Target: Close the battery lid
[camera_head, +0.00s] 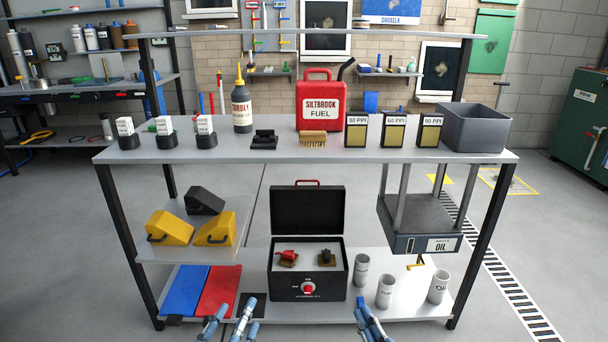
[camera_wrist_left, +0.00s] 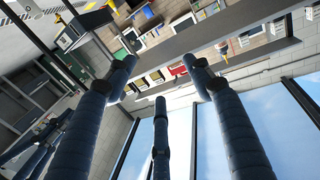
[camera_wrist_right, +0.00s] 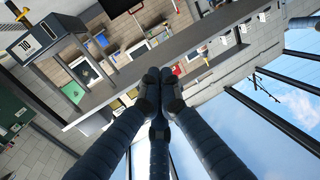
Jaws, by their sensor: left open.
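The battery box (camera_head: 309,283) is black and stands on the lower shelf, with a red knob on its front. Its black lid (camera_head: 307,211) stands upright, open at the back, with a red handle at its top. Inside, a red clamp (camera_head: 287,256) and a dark one (camera_head: 326,257) sit on top of the battery. My left gripper (camera_head: 230,318) is in front and left of the box; its fingers are spread and empty in the left wrist view (camera_wrist_left: 165,85). My right gripper (camera_head: 370,312) is in front and right; its fingertips meet in the right wrist view (camera_wrist_right: 161,84), with nothing visible between them.
The upper shelf (camera_head: 230,151) with bottles, boxes and a red fuel can overhangs above the lid. Several grey cups (camera_head: 385,291) stand right of the box. Blue and red mats (camera_head: 217,290) lie left. An oil tray (camera_head: 424,243) hangs at right. Yellow chocks (camera_head: 171,227) sit at left.

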